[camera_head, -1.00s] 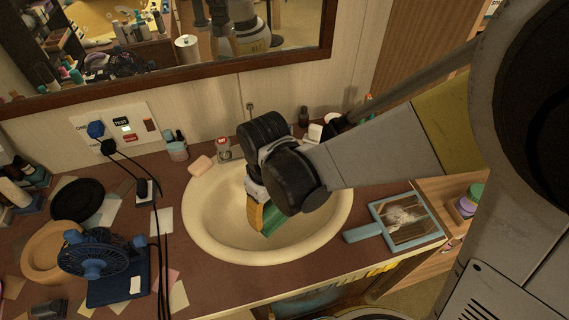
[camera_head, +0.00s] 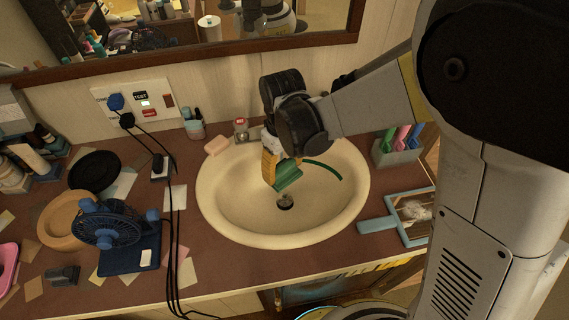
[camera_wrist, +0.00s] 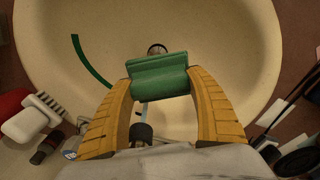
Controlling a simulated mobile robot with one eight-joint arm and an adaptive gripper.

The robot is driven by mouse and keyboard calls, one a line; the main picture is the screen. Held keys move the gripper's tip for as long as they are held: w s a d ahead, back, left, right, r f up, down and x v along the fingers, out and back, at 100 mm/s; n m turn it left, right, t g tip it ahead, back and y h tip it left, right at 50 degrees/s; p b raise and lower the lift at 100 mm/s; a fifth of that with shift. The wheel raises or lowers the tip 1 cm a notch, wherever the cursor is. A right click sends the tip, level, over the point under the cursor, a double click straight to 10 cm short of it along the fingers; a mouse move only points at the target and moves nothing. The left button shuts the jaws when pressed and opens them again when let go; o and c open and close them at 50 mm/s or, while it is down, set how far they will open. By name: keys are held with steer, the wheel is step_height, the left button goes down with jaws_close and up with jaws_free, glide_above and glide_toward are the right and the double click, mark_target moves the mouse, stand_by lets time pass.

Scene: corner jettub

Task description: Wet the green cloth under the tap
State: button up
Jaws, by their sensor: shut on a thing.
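The green cloth (camera_head: 287,175) hangs as a folded bundle from my gripper (camera_head: 277,178), over the back half of the cream basin (camera_head: 225,215). In the wrist view, the cloth (camera_wrist: 158,75) is clamped between the yellow fingertips of my gripper (camera_wrist: 160,88). A thin curved green strip (camera_head: 326,168) shows beside it in the basin; I cannot tell if it belongs to the cloth. The drain (camera_head: 285,202) is in the basin floor. The tap is mostly hidden behind my gripper; a dark round part (camera_wrist: 140,131) between the fingers may be it. No running water shows.
Pink soap (camera_head: 217,146) and a small red-capped bottle (camera_head: 240,128) stand behind the basin. A blue fan (camera_head: 112,232) with trailing cords is at left. A blue-framed hand mirror (camera_head: 375,224) and a holder with combs (camera_head: 397,150) are at right.

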mark_target(284, 182)
steer(key=shift+w+a+f+b, duration=0.1)
steer(key=shift+w+f+b, duration=0.05)
steer(key=shift+w, duration=0.7)
steer(key=shift+w+a+f+b, duration=0.1)
steer(key=shift+w+a+f, duration=0.1)
steer(key=shift+w, duration=0.65)
steer(key=shift+w+a+f+b, duration=0.1)
steer(key=shift+w+f+b, duration=0.05)
steer(key=shift+w, duration=0.7)
steer(key=shift+s+d, duration=0.2)
steer(key=shift+s, duration=1.15)
steer(key=shift+s+d, duration=0.2)
steer(key=shift+s, duration=1.1)
steer(key=shift+s+d, duration=0.2)
steer(key=shift+s, duration=1.15)
steer(key=s+r+p, duration=0.3)
steer(key=s+r, duration=0.1)
steer(key=s, duration=0.1)
steer(key=shift+d, duration=0.35)
